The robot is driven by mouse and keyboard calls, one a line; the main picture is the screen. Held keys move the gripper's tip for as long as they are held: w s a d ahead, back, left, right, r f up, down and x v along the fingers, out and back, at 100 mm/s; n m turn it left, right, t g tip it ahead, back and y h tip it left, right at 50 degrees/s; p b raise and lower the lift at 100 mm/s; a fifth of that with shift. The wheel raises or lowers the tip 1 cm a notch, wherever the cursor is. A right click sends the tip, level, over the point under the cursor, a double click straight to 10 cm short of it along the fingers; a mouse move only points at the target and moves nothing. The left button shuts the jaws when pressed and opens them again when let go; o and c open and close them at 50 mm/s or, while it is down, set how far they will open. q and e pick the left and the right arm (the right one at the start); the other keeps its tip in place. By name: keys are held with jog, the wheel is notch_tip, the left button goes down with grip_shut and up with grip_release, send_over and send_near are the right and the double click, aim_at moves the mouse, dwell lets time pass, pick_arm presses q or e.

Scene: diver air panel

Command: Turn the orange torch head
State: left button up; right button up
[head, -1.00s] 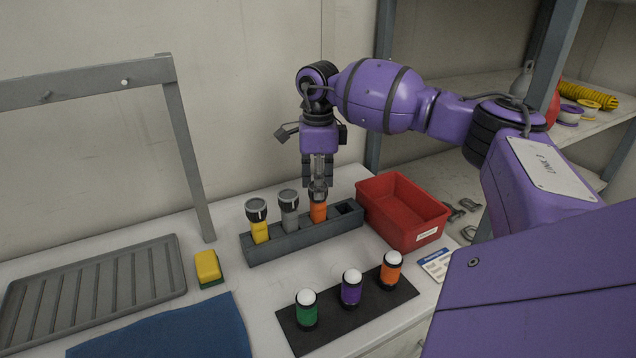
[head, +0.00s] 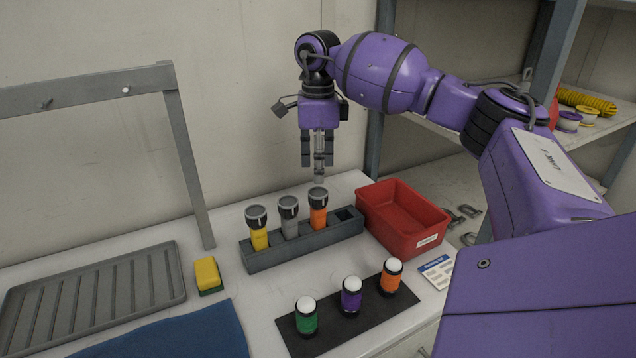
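The orange torch (head: 318,217) stands upright in the third slot of a dark grey rack (head: 290,250), its wide black-and-grey head (head: 318,194) at the top. My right gripper (head: 319,180) points straight down just above that head, apart from it, with nothing visible in it. A yellow torch (head: 259,238) and a grey torch (head: 290,224) stand in the slots to the left. The rack's rightmost slot is empty. My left gripper is out of view.
A red bin (head: 425,243) stands right of the rack. Green, purple and orange white-topped cylinders (head: 351,297) stand on a black mat (head: 325,340) in front. A yellow sponge (head: 207,272), ribbed grey tray (head: 90,290) and blue cloth (head: 190,335) lie left. A grey frame (head: 190,160) rises behind.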

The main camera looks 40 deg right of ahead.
notch_tip(320, 180, up, 5)
jog(key=shift+f, duration=0.1)
